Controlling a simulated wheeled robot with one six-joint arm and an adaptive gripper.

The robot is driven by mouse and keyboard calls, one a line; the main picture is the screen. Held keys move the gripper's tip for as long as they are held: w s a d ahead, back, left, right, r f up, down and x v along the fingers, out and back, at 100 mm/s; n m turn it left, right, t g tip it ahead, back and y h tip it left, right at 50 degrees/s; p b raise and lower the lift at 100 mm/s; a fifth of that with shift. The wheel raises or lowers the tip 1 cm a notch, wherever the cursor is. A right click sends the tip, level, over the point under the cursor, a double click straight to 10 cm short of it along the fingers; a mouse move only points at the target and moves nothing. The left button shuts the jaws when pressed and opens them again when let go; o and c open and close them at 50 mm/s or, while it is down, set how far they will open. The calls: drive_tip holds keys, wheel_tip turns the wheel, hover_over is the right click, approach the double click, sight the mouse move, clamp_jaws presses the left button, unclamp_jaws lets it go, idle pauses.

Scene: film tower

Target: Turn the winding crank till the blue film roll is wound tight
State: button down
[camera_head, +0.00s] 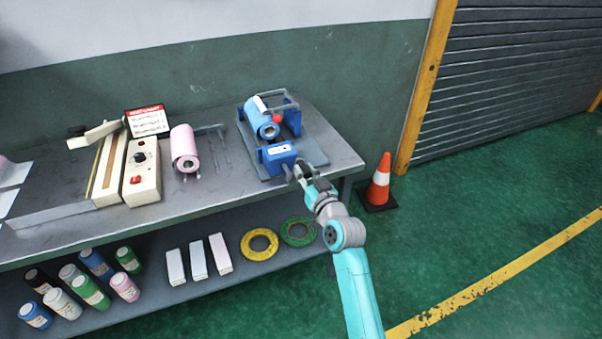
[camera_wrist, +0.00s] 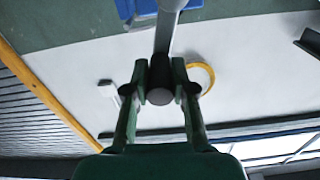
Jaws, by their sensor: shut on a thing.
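The blue film roll (camera_head: 262,121) sits on the winder (camera_head: 278,155), between blue stands on a grey base plate at the right end of the bench. A white tag and a red knob show by the roll. The winding crank's dark round grip (camera_wrist: 152,84) and its grey metal arm (camera_wrist: 165,38) show in the wrist view. My gripper (camera_head: 300,172) is at the front of the winder's blue box. In the wrist view my gripper (camera_wrist: 160,78) has its fingers on both sides of the grip, shut on it. The crank is mostly hidden in the head view.
A pink roll (camera_head: 185,150), a cream control box (camera_head: 142,172) and a red-topped card (camera_head: 148,120) stand left on the bench.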

drive_tip(key=d+f+m, duration=0.2)
drive_tip(key=f+m, duration=0.3)
drive_tip(key=m, duration=0.5)
drive_tip(key=w+d+f+m, duration=0.1)
drive_tip(key=f+m, duration=0.4)
drive_tip(key=m, duration=0.5)
drive_tip(key=shift+d, duration=0.35)
drive_tip(key=c, duration=1)
unclamp_jaws()
drive_tip(key=shift+w, duration=0.1)
